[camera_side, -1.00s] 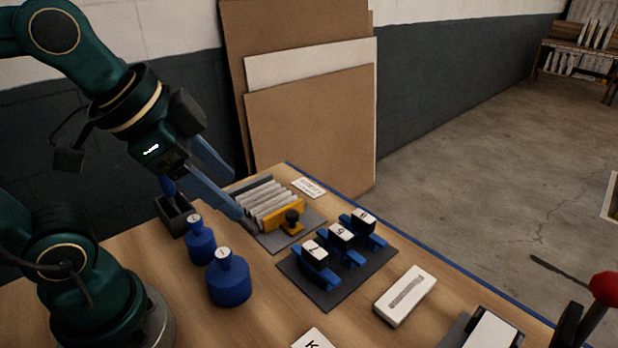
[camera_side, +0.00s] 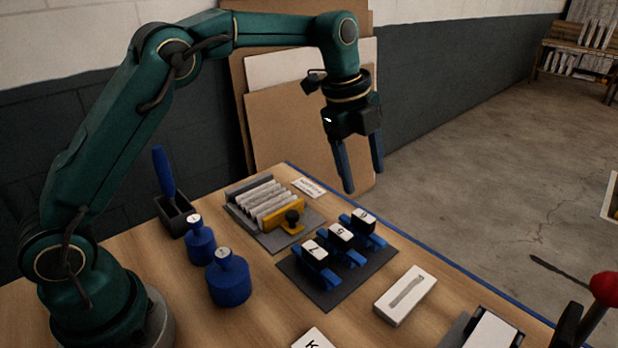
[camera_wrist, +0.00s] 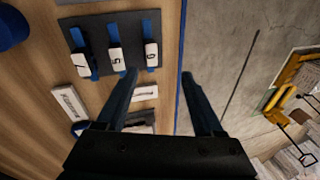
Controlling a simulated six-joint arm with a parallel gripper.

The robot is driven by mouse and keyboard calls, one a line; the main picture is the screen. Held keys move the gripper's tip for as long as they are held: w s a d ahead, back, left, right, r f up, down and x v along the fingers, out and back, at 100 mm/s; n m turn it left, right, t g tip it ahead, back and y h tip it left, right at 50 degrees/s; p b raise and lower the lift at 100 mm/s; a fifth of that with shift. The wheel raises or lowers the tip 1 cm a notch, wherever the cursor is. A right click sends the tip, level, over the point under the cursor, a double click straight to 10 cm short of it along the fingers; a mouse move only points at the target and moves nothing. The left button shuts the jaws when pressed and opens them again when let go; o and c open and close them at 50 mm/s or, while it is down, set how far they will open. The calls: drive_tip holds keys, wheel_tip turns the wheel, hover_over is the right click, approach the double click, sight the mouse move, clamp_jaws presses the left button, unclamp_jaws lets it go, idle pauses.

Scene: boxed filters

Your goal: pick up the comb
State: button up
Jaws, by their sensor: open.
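My gripper (camera_side: 363,180) hangs fingers down in the side view, open and empty, above the back right edge of the table. It also shows in the wrist view (camera_wrist: 159,74), its two blue fingers apart with nothing between them. No plain comb shape shows. A yellow bar with a black knob (camera_side: 285,217), which may be the comb, stands against the front of a pleated white filter (camera_side: 268,199) on a grey tray. My gripper is above and to the right of it, well apart. The yellow bar does not show in the wrist view.
Three blue stands with numbered white blocks (camera_side: 340,231) sit on a dark mat. A long white box (camera_side: 405,294) lies to their right. Two blue weights (camera_side: 229,279) and a blue handle (camera_side: 163,172) in a dark holder stand at left. Boards lean behind the table.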

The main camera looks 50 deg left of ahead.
sight(363, 215)
drive_tip(key=shift+g, duration=0.6)
drive_tip(key=f, duration=0.6)
drive_tip(key=shift+d, duration=0.2)
drive_tip(key=shift+w+d+f, duration=0.15)
drive_tip(key=shift+w+f, duration=0.05)
drive_tip(key=shift+f, duration=0.85)
drive_tip(key=shift+w+d+f, duration=0.1)
drive_tip(key=shift+w+f, duration=0.05)
drive_tip(key=shift+f, duration=0.85)
clamp_jaws()
